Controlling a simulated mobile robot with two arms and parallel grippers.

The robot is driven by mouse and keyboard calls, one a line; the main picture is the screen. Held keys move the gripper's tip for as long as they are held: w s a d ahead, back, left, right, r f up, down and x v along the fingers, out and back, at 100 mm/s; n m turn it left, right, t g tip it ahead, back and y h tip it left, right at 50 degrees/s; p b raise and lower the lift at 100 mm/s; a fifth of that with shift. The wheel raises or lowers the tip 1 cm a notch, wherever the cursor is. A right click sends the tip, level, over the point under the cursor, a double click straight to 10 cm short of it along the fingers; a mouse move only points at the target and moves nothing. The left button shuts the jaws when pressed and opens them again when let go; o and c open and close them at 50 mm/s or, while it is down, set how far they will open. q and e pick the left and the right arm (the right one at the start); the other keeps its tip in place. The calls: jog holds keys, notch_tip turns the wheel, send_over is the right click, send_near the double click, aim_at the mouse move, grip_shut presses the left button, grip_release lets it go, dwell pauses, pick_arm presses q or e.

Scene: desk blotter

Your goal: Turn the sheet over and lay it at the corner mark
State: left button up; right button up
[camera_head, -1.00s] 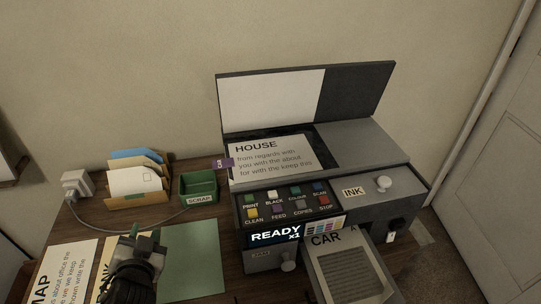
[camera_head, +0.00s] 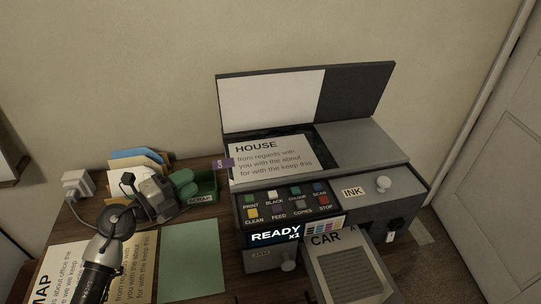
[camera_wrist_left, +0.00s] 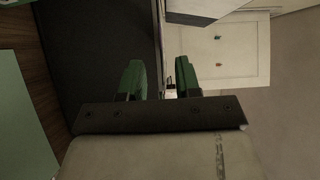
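A white sheet headed HOUSE (camera_head: 270,158) lies print side up on the glass of the open printer-scanner. A purple tab (camera_head: 226,164) sticks out at its left edge. My left gripper (camera_head: 185,184) has green fingertips and hovers left of the sheet, in front of the scrap tray, apart from the sheet. In the left wrist view my left gripper (camera_wrist_left: 160,76) shows two fingers apart with nothing between them. I cannot make out the corner mark. My right gripper is out of view.
The raised lid (camera_head: 270,95) stands behind the glass. The button panel (camera_head: 280,205) and a tray with a CAR sheet (camera_head: 345,270) are in front. A green scrap tray (camera_head: 208,184), letter rack (camera_head: 140,164), printed sheets (camera_head: 62,268) and green blotter (camera_head: 195,258) are at left.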

pick_arm(q)
jog(key=x, duration=0.7)
jog(key=shift+w+d, duration=0.2)
grip_shut()
